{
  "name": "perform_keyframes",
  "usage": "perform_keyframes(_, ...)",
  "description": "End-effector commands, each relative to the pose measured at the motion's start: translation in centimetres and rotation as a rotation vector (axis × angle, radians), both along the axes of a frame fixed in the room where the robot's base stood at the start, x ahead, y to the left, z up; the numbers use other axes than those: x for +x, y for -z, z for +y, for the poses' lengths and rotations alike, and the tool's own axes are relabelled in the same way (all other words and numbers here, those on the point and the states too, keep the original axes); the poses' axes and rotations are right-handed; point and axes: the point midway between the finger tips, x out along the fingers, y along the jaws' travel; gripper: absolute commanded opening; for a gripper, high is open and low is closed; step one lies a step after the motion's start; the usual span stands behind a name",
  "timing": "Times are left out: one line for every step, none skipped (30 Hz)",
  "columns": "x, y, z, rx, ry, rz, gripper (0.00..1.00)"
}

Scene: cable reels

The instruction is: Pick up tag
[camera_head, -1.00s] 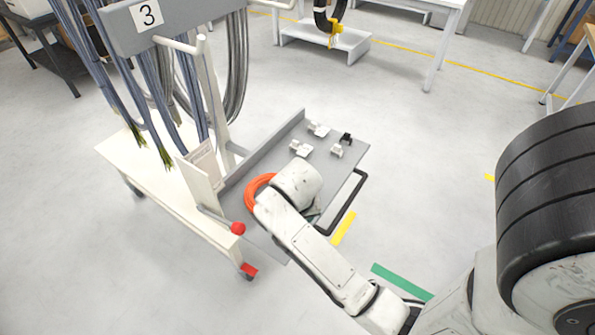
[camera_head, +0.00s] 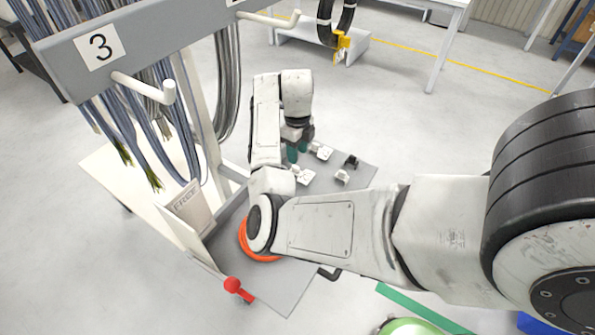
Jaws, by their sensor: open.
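A small black piece (camera_head: 351,162) lies beyond that. I cannot tell which of these, if any, is the tag. An upright card marked FREE (camera_head: 188,203) stands at the shelf's left side. My arm hides part of the shelf.
A cable rack with a "3" sign (camera_head: 100,46) and hanging cables stands at left, its white pegs (camera_head: 145,88) sticking out near my arm. An orange cable coil (camera_head: 262,256) lies partly under my arm. A red knob (camera_head: 232,284) is at the front.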

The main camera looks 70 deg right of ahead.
Motion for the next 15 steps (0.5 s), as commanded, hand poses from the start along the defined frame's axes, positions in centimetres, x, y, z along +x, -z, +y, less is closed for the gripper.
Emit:
perform_keyframes(-0.1,0.8,0.1,0.002,-0.001,0.003,0.43)
perform_keyframes(-0.1,1.2,0.1,0.002,-0.002,0.003,0.43)
perform_keyframes(0.0,1.8,0.0,0.0,-0.002,0.002,0.43)
perform_keyframes(0.0,2.1,0.0,0.001,-0.003,0.003,0.43)
perform_keyframes(-0.1,2.5,0.0,0.001,-0.003,0.003,0.43)
perform_keyframes(0.0,2.8,0.0,-0.001,-0.003,0.001,0.43)
perform_keyframes(0.0,3.0,0.0,-0.001,-0.003,0.0,0.43)
perform_keyframes(0.0,3.1,0.0,-0.001,-0.003,0.0,0.43)
perform_keyframes(0.0,3.3,0.0,0.0,-0.003,0.0,0.43)
perform_keyframes(0.0,3.5,0.1,0.0,-0.004,0.001,0.43)
perform_keyframes(0.0,3.7,0.0,0.0,-0.004,0.001,0.43)
perform_keyframes(0.0,4.0,0.0,-0.001,-0.004,0.001,0.43)
perform_keyframes(0.0,4.4,0.1,0.001,-0.004,0.002,0.43)
perform_keyframes(0.0,4.8,0.1,0.0,-0.004,0.002,0.43)
perform_keyframes(0.1,5.4,0.1,0.002,-0.005,0.003,0.43)
